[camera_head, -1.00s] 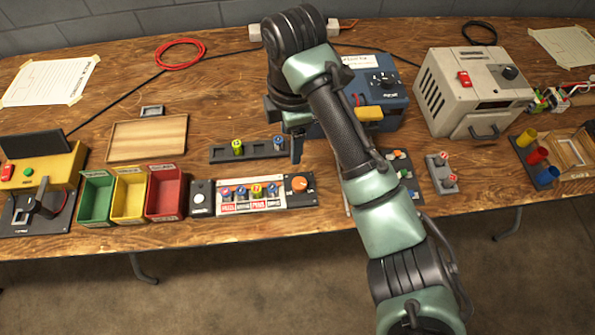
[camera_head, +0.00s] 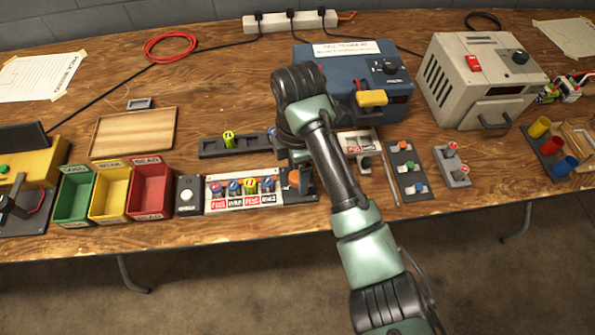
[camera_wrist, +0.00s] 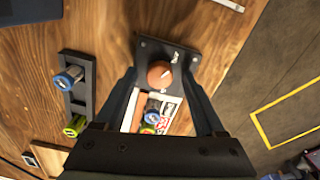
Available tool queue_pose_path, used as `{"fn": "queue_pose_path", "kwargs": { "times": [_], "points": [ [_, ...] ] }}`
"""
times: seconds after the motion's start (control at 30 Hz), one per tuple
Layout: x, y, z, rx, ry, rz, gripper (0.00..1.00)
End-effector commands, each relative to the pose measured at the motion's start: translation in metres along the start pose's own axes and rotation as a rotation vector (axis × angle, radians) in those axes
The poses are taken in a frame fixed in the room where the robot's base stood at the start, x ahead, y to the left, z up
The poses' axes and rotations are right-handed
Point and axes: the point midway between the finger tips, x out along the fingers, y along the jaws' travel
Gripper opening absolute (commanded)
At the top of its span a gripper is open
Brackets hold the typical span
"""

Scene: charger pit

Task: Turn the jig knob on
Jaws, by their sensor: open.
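The orange jig knob (camera_wrist: 160,74) sits on a dark plate (camera_wrist: 183,52) with small white marks, at the end of the jig. In the head view the knob (camera_head: 293,178) shows only partly beside my gripper (camera_head: 302,180). The jig (camera_head: 214,202) is a pale strip holding several coloured cells above red and white labels. In the wrist view my open gripper (camera_wrist: 158,78) has one dark finger on each side of the knob. The jaws look empty, and I cannot tell how high the tips are above the plate. The knob's pointer direction is unclear.
A black rack (camera_head: 211,150) with cells lies behind the jig. Green, yellow and red bins (camera_head: 150,213) stand left of it. A switch panel (camera_head: 407,168) stands to the right, and a blue box (camera_head: 325,72) behind. The table's front edge is close.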

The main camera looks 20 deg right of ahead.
Motion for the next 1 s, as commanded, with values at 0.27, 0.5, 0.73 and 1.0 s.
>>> {"fn": "queue_pose_path", "kwargs": {
  "times": [0.27, 0.5, 0.73, 1.0],
  "points": [
    [0.0034, 0.0001, 0.0002, 0.001, 0.000, 0.001, 0.72],
    [0.0031, 0.0001, 0.0001, 0.001, 0.000, 0.001, 0.38],
    [0.0029, 0.0001, 0.0002, 0.001, 0.000, 0.001, 0.00],
    [0.0017, -0.0002, -0.0001, 0.016, 0.001, -0.001, 0.00]
  ]
}}
